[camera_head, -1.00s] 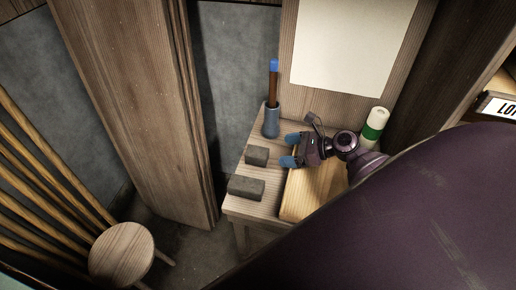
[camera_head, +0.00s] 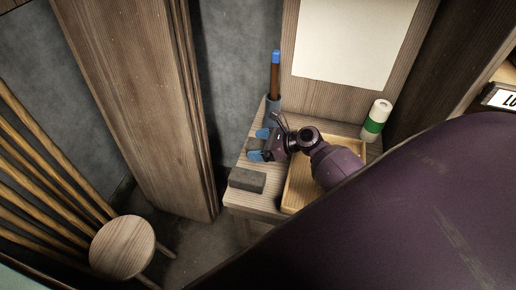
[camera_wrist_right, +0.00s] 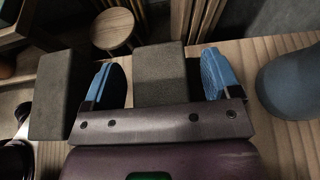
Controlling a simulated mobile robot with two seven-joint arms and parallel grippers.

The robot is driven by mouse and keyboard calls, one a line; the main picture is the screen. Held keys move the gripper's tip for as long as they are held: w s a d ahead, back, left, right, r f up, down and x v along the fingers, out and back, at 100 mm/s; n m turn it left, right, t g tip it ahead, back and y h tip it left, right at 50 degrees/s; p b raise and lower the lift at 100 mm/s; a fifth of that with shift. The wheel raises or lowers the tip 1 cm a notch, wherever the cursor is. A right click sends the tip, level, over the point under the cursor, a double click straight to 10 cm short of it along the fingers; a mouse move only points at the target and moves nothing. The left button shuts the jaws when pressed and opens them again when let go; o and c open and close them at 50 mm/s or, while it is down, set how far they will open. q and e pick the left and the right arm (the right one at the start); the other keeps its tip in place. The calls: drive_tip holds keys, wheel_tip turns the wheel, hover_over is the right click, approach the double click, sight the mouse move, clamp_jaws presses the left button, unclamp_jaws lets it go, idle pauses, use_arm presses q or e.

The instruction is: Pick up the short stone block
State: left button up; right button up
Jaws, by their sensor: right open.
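The short stone block (camera_head: 252,145) is dark grey and lies on the small wooden table, partly covered by my right gripper in the head view. My right gripper (camera_head: 258,145) is open, its two blue fingers on either side of this block. In the right wrist view the short block (camera_wrist_right: 160,72) stands between the open fingers (camera_wrist_right: 162,82), with a gap on both sides. A longer grey stone block (camera_head: 247,180) lies nearer the table's front edge; it also shows in the wrist view (camera_wrist_right: 58,95), left of the fingers. My left gripper is not in view.
A blue-grey cup (camera_head: 273,106) holding a brown, blue-tipped tool stands just behind the gripper. A wooden tray (camera_head: 297,200) lies under my right forearm. A white and green cylinder (camera_head: 376,120) stands at the back right. A round stool (camera_head: 122,248) stands front left.

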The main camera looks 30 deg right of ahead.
drive_tip(key=shift+c, duration=0.3)
drive_tip(key=c, duration=1.2)
drive_tip(key=shift+o, duration=0.2)
drive_tip(key=shift+r, duration=0.1)
